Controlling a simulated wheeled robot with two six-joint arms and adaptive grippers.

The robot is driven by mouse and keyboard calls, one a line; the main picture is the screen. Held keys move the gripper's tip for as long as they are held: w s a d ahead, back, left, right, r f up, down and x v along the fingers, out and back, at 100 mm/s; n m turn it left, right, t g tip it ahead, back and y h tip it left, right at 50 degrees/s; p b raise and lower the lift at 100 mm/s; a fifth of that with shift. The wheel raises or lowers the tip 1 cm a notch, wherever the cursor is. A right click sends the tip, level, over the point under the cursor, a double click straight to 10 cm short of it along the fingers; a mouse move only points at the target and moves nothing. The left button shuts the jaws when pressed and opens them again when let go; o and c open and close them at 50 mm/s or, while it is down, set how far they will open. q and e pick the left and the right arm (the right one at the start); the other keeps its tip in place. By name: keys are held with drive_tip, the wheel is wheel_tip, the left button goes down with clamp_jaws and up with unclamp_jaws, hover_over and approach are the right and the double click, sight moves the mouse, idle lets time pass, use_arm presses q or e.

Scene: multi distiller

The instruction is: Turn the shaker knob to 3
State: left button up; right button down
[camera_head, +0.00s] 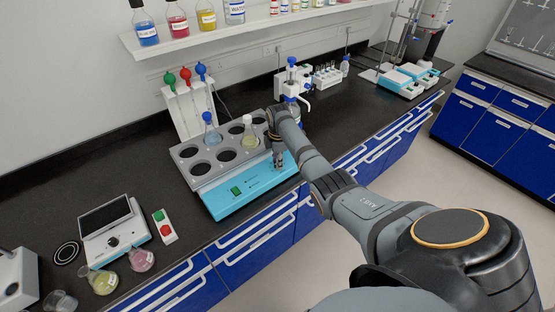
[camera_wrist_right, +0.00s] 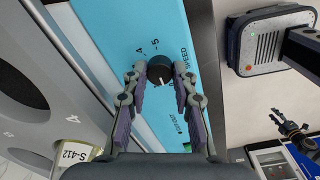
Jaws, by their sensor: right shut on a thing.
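The shaker is a grey tray (camera_head: 186,152) with round wells and a light-blue front panel (camera_head: 222,200) that has a green switch. Its black speed knob (camera_wrist_right: 160,68) is on the blue panel in the right wrist view, with a white mark on it. My right gripper (camera_head: 278,163) points down at the panel's right part in the head view. Its two fingertips (camera_wrist_right: 160,74) close on the knob from both sides.
A blue-topped dispenser (camera_head: 291,78) stands behind. A stirrer with a dark plate (camera_head: 105,216) and a red-green button box (camera_head: 165,228) stand left.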

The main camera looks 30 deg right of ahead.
drive_tip(key=m+p, duration=0.2)
drive_tip(key=m, duration=0.2)
drive_tip(key=shift+r+m, duration=0.15)
drive_tip(key=shift+m, duration=0.15)
drive_tip(key=m+p, duration=0.1)
drive_tip(key=m, duration=0.4)
drive_tip(key=shift+w, duration=0.1)
drive_tip(key=m, duration=0.5)
drive_tip(key=shift+m+g+p, duration=0.3)
drive_tip(key=shift+m+p, duration=0.1)
drive_tip(key=m, duration=0.6)
drive_tip(key=shift+w, duration=0.1)
drive_tip(key=shift+m, duration=0.3)
drive_tip(key=c, duration=1.1)
unclamp_jaws()
drive_tip(key=shift+o, duration=0.2)
